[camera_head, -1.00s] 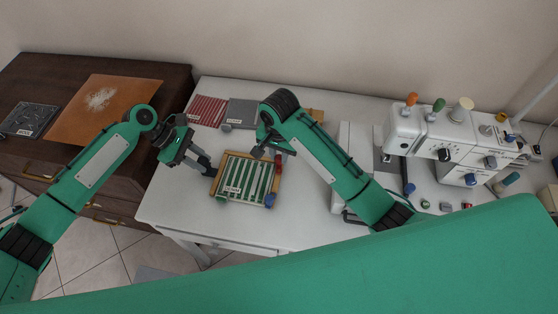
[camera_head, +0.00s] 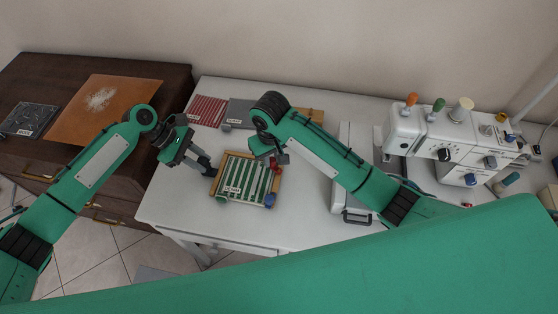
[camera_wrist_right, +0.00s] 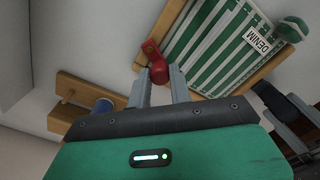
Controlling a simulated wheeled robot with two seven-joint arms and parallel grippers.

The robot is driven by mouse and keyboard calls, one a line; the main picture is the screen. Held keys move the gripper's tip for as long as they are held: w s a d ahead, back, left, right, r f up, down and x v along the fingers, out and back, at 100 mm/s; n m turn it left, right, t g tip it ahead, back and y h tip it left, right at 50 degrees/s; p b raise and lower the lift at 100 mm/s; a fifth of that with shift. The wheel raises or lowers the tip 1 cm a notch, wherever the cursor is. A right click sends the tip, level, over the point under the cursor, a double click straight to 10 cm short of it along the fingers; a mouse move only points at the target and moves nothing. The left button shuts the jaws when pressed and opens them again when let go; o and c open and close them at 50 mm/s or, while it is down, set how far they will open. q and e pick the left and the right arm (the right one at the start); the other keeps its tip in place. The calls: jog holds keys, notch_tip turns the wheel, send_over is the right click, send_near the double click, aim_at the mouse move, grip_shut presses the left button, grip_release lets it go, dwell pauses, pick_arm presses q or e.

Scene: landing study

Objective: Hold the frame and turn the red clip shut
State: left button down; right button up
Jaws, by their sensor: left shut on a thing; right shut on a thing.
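The wooden frame (camera_head: 232,155) holds green-and-white striped cloth and lies on the white table. My left gripper (camera_head: 208,168) is shut on the frame's left side; it also shows at the right of the right wrist view (camera_wrist_right: 268,100). The red clip (camera_wrist_right: 152,54) is at the frame's corner by my right gripper (camera_wrist_right: 161,80), whose fingers are shut on it. In the head view the clip (camera_head: 274,163) is small and partly covered by that gripper. I cannot tell how far it is turned. A blue clip (camera_head: 270,201) and a green clip (camera_head: 222,199) sit at the near corners.
A red striped piece (camera_head: 208,110) and a grey piece (camera_head: 241,113) lie behind the frame. A wooden piece (camera_wrist_right: 75,90) with a blue part is near my right gripper. The sewing machine (camera_head: 440,135) stands at right. The table in front of the frame is clear.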

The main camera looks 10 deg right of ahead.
jog(key=n, duration=0.3)
jog(key=s+n, duration=0.1)
jog(key=shift+a+f+n, duration=0.2)
jog(key=shift+a+n, duration=0.1)
jog(key=shift+n, duration=0.1)
jog(key=o, duration=1)
jog(key=shift+a, duration=0.1)
jog(key=shift+r, duration=0.1)
notch_tip(320, 180, up, 8)
jog(key=shift+f, duration=0.25)
